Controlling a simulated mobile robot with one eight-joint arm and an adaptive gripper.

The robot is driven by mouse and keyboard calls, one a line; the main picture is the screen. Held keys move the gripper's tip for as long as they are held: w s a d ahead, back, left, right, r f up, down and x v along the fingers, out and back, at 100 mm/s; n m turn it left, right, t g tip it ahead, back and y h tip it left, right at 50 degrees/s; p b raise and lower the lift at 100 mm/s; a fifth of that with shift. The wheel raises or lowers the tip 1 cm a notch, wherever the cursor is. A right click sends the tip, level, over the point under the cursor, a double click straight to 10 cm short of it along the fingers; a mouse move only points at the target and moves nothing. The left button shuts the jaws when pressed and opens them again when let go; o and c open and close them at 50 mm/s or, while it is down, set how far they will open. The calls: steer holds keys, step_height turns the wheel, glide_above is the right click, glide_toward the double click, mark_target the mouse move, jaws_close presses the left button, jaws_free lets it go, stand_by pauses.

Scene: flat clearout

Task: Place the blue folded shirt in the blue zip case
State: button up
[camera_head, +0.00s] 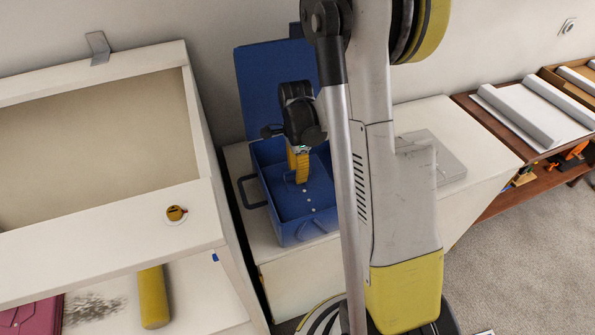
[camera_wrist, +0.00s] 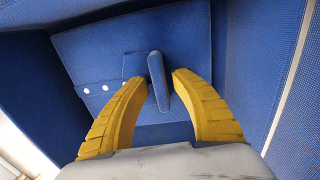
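The blue zip case (camera_head: 292,234) stands on a white surface with its lid (camera_head: 268,85) raised at the back. The blue folded shirt (camera_head: 318,196) lies inside it, with white buttons showing. In the wrist view the shirt (camera_wrist: 190,50) lies flat below my fingers, with a narrow raised blue fold between them. My gripper (camera_head: 302,178) points down into the case. In the wrist view my yellow fingers (camera_wrist: 163,77) are apart, one on each side of the fold, and do not appear closed on it. My arm hides part of the case's right side.
A white shelf unit (camera_head: 100,250) stands close on the left, with a small brown cup (camera_head: 176,213) on top. A grey flat case (camera_head: 432,157) lies to the right behind my arm. A brown wooden table (camera_head: 500,125) stands farther right. Carpet (camera_head: 520,260) is clear at lower right.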

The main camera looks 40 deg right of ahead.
steer(key=shift+r, duration=0.15)
step_height(320, 180, up, 12)
steer(key=f+p, duration=0.1)
steer(key=p, duration=0.3)
steer(key=s+a+r+n+t, duration=0.4)
steer(key=s+a+r+n, duration=0.2)
steer(key=n, duration=0.4)
steer(key=s+a+r+n+t, duration=0.3)
steer(key=s+a+r+n, duration=0.4)
steer(key=a+n, duration=0.3)
steer(key=shift+a+r+n+t, duration=0.4)
